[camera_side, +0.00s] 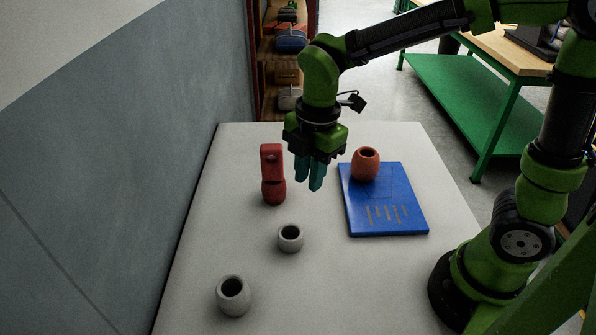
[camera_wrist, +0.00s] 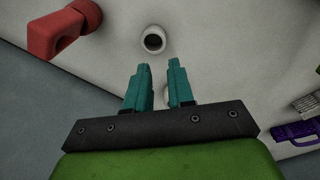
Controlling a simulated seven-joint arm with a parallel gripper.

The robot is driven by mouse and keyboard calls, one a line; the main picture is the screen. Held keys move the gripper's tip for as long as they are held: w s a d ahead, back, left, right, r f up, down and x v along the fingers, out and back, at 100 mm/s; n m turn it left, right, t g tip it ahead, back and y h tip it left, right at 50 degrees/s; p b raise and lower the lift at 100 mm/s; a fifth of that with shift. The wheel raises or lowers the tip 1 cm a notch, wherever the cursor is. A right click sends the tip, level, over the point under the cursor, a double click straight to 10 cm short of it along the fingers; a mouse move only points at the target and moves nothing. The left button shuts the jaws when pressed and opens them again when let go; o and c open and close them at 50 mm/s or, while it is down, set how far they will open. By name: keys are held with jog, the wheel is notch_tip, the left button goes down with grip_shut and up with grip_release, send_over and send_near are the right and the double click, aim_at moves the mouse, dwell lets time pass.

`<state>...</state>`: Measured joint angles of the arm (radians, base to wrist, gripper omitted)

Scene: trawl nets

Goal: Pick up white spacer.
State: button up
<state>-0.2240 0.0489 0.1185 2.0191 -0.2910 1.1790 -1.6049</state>
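Two pale grey-white hollow round pieces stand on the table. The smaller, lower white spacer (camera_side: 290,246) is near the table's middle. The larger, taller white piece (camera_side: 233,304) stands nearer the front left; I cannot be sure which one the task names. My gripper (camera_side: 310,186) hangs above the table, behind the smaller piece, pointing down. Its two teal fingers are apart with nothing between them. In the wrist view, a round hollow piece (camera_wrist: 153,46) lies just beyond the fingertips (camera_wrist: 159,64), not touching them.
A red upright part (camera_side: 272,170) stands left of my gripper. A blue book (camera_side: 388,222) lies on the right, with an orange-red hollow pot (camera_side: 366,168) on its far left part. A grey wall (camera_side: 120,170) borders the table (camera_side: 360,290) on the left. The front right of the tabletop is clear.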

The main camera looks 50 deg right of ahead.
aim_at(301, 231)
jog(key=f+n, duration=0.3)
jog(key=f, duration=0.2)
jog(key=w+f+n, duration=0.1)
jog(key=f+n, duration=0.3)
jog(key=f, duration=0.2)
jog(key=f+n, duration=0.3)
jog(key=f, duration=0.2)
jog(key=shift+w+a+f+n+g+h, duration=0.15)
jog(key=shift+a+f+n+g+h, duration=0.15)
jog(key=shift+a+f, duration=0.1)
jog(key=shift+r, duration=0.1)
grip_shut()
